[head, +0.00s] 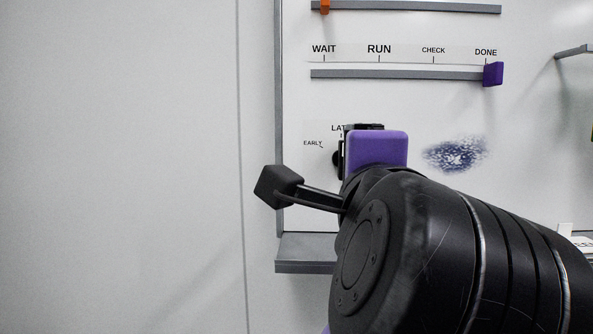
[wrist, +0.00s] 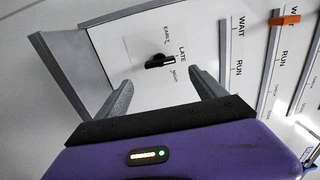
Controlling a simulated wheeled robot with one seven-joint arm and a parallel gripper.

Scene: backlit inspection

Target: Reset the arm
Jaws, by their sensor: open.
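My gripper (wrist: 160,80) is open and empty in the wrist view, its two grey fingers apart and pointing at the white board (wrist: 125,45). A black dial knob (wrist: 160,61) with EARLY, LATE and NIGHT labels shows beyond and between the fingertips, apart from them. In the head view my arm and purple gripper body hide much of the dial (head: 337,158), and the fingers cannot be made out there.
In the head view a purple slider (head: 493,74) sits at DONE on its rail. An orange slider (head: 324,6) is on the rail above. A grey ledge (head: 303,266) runs below the board. A dark blue smudge (head: 455,154) marks the board. The left wall is bare.

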